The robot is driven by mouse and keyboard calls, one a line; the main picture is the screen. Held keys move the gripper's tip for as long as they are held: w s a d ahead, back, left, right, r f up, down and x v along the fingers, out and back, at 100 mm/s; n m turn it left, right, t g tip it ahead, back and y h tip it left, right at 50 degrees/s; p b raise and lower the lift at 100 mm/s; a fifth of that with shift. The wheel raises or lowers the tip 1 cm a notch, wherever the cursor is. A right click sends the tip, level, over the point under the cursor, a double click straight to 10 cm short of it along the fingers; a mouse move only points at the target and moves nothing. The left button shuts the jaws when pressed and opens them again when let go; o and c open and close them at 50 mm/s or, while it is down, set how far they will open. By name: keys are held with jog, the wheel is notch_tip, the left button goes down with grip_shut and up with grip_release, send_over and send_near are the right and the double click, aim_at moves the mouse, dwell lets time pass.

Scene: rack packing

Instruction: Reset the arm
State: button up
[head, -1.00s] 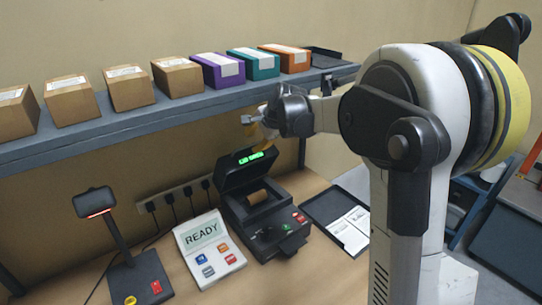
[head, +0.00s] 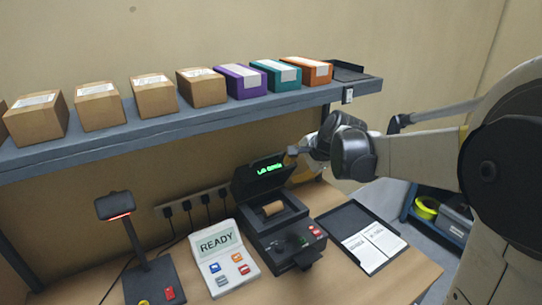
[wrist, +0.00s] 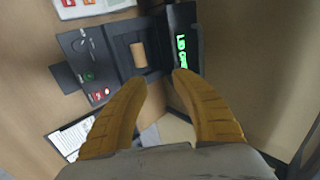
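My gripper (head: 303,162) is just right of the raised lid of the black label printer (head: 290,240), below the shelf. In the wrist view my gripper (wrist: 161,81) shows two yellow fingers spread apart with nothing between them. The printer (wrist: 95,65) lies beyond the fingertips in that view. Its lid (head: 262,178) stands open with green lettering, and a brown roll (head: 272,208) sits inside. I cannot tell how close the right fingertip is to the lid. My arm (head: 420,155) reaches in from the right.
A shelf (head: 120,140) above carries several brown boxes and a purple (head: 240,82), a teal (head: 278,76) and an orange box (head: 309,71). A READY terminal (head: 222,258), a scanner stand (head: 150,262) and a black tray with papers (head: 360,238) share the desk.

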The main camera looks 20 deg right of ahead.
jog(key=s+a+f+n+b, duration=0.3)
jog(key=s+a+f+n, duration=0.1)
jog(key=s, duration=0.4)
jog(key=s+a+f+n+h+b, duration=0.1)
jog(key=s+a+f+n+b, duration=0.3)
jog(key=s, duration=0.5)
jog(key=s+a+f+n+b, duration=0.4)
jog(key=s+n, duration=0.3)
jog(key=s, duration=0.2)
jog(key=shift+a+f+n+g+h, duration=0.15)
jog(key=shift+f+n+g+h, duration=0.2)
jog(key=shift+f, duration=0.35)
